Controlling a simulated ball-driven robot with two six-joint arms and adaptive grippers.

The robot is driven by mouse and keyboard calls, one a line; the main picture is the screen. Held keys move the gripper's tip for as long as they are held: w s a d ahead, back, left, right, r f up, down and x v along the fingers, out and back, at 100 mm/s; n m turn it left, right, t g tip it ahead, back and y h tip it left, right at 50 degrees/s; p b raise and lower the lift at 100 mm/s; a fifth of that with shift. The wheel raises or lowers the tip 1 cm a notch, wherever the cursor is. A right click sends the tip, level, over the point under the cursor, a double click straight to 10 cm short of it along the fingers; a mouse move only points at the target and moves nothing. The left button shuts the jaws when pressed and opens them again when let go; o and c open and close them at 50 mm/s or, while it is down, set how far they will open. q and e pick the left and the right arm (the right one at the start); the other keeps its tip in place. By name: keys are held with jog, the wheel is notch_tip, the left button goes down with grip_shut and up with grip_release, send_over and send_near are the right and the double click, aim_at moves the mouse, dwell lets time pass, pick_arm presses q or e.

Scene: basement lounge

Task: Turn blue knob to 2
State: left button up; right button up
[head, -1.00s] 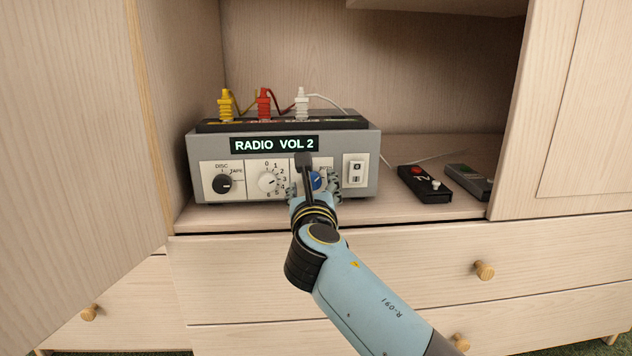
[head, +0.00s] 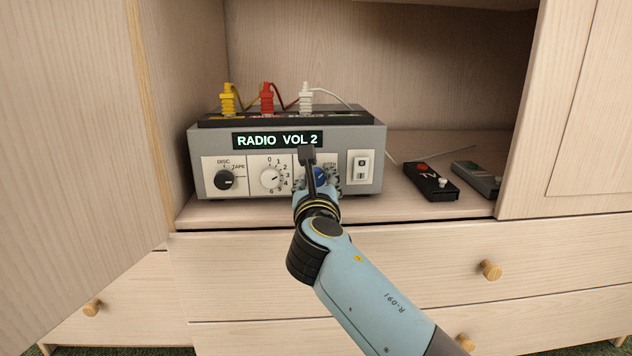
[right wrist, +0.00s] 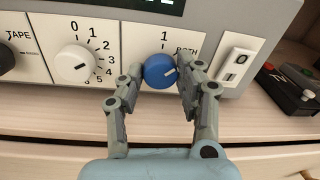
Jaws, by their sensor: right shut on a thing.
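The blue knob (right wrist: 160,71) is on the front of the grey radio box (head: 372,140), right of the white knob (head: 270,178). In the right wrist view its pale pointer line aims up and to the right, past the 1 and toward the "BOTH" label. My right gripper (right wrist: 160,78) is shut on the blue knob, one finger on each side. In the head view the gripper and wrist cover much of the knob (head: 320,177). The numbers right of and below the knob are hidden by the fingers. The display (head: 277,140) reads RADIO VOL 2. My left gripper is not in view.
A black knob (head: 224,180) is at the left of the panel and a white switch (head: 361,168) at the right. Yellow, red and white plugs stand on top. Two remotes (head: 430,181) lie right of the box. A cabinet door (head: 75,150) stands open at left.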

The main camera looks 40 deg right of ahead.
jog(key=shift+r+m+p, duration=0.1)
jog(key=shift+m+p, duration=0.25)
jog(key=shift+m, duration=0.25)
jog(key=shift+m+p, duration=0.4)
jog(key=shift+m, duration=0.8)
jog(key=m, duration=0.3)
jog(key=shift+y+p, duration=0.3)
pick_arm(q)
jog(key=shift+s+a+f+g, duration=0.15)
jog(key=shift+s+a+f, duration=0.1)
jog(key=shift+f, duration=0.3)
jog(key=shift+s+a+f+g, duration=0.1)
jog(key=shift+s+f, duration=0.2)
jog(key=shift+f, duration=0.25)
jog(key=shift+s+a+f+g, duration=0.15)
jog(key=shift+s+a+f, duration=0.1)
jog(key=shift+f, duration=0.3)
pick_arm(e)
jog(key=shift+m, duration=1)
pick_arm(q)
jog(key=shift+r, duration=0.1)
